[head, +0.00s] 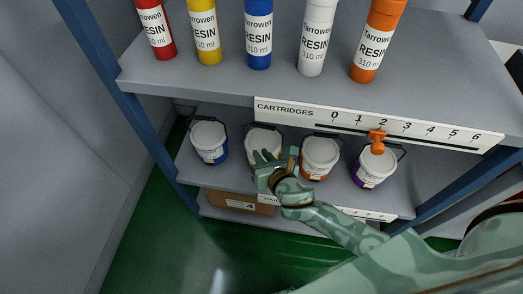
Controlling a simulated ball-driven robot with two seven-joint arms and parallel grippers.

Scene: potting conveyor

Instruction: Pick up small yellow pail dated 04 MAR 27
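A small pail (263,136) with a white lid stands on the lower shelf, second from the left. My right gripper (276,158) is in front of it and hides most of its body and label. My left gripper is out of view.
On the same shelf stand a blue pail (209,141), an orange pail (320,157) and a purple pail (373,166). Resin cartridges stand on the upper shelf (225,83), above the pails. An orange slider (377,138) hangs from its scale. A cardboard box (230,203) sits below.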

